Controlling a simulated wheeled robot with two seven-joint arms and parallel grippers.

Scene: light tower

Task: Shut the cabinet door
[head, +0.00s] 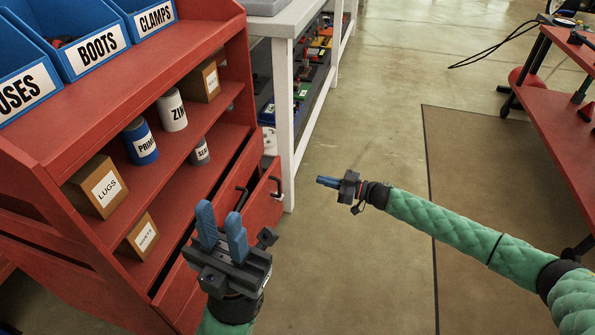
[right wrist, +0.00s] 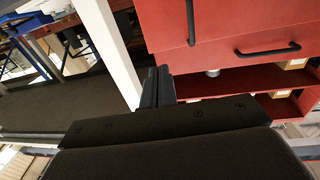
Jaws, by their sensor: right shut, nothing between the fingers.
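The red cabinet (head: 85,120) stands at the left in the head view. Low on its near side, a red front panel (head: 262,208) with a black handle stands out from the body, with a dark gap behind it; I take it for the door. A second black handle shows just left of it. Red fronts with two black handles (right wrist: 268,50) also show in the right wrist view. My left gripper (head: 221,217) is in front of the cabinet, its blue fingers apart and empty, hiding part of the lower front. My right gripper (head: 328,181) is shut and empty, right of the panel and apart from it.
Cans and boxes (head: 97,190) stand on the cabinet shelves, with labelled blue bins (head: 92,42) on top. A white-legged table (head: 287,120) stands just behind the panel. A red workbench (head: 570,115) is at the right.

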